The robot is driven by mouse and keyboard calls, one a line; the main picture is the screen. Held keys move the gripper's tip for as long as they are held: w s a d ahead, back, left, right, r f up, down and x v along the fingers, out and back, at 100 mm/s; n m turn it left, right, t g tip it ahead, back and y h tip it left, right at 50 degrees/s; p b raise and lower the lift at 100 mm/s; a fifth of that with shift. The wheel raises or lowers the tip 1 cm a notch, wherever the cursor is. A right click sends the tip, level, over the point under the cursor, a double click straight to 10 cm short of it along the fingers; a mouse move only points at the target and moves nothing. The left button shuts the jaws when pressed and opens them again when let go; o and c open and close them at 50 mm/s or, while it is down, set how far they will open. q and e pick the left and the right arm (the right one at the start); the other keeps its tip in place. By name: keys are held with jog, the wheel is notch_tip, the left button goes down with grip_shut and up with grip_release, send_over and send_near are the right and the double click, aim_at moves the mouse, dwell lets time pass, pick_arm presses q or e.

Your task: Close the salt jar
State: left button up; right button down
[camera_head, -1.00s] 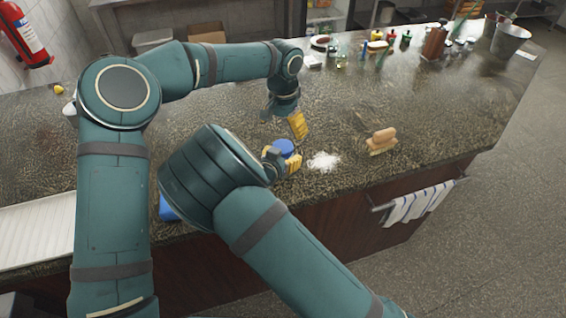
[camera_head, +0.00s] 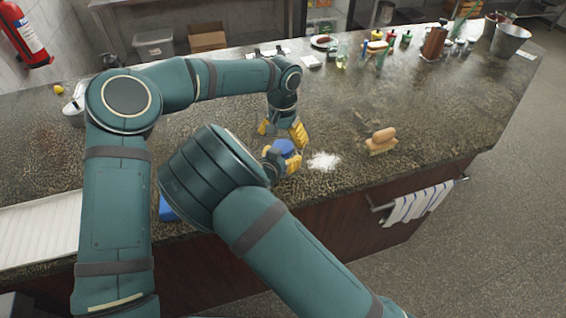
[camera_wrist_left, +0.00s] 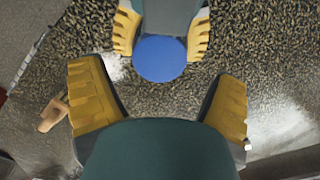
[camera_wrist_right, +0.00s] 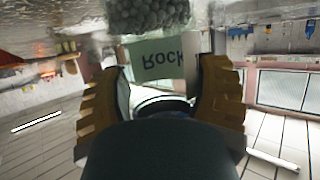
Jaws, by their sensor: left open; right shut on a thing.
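The salt jar shows in the right wrist view with a pale label (camera_wrist_right: 165,57) reading "Rock", upside down, between my right fingers. My right gripper (camera_head: 282,161) is shut on it at the counter's near edge. A round blue lid (camera_wrist_left: 160,58) shows from above in the left wrist view, between the right gripper's fingers; in the head view the blue top (camera_head: 285,147) is partly covered by fingers. Whether the lid is fully seated, I cannot tell. My left gripper (camera_head: 281,130) is open and empty just above and behind the blue lid, fingers spread wide, pointing down.
White spilled grains (camera_head: 323,161) lie right of the jar. A blue object (camera_head: 167,208) is partly hidden by my right arm. Bottles and a metal bucket (camera_head: 510,39) stand at the back right.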

aim_at(283, 146)
pick_arm(q)
jog(key=shift+f, duration=1.75)
jog(key=shift+c, duration=0.4)
jog(key=c, duration=1.2)
jog(key=shift+m, duration=1.7)
jog(key=o, duration=1.3)
jog(key=shift+c, duration=0.2)
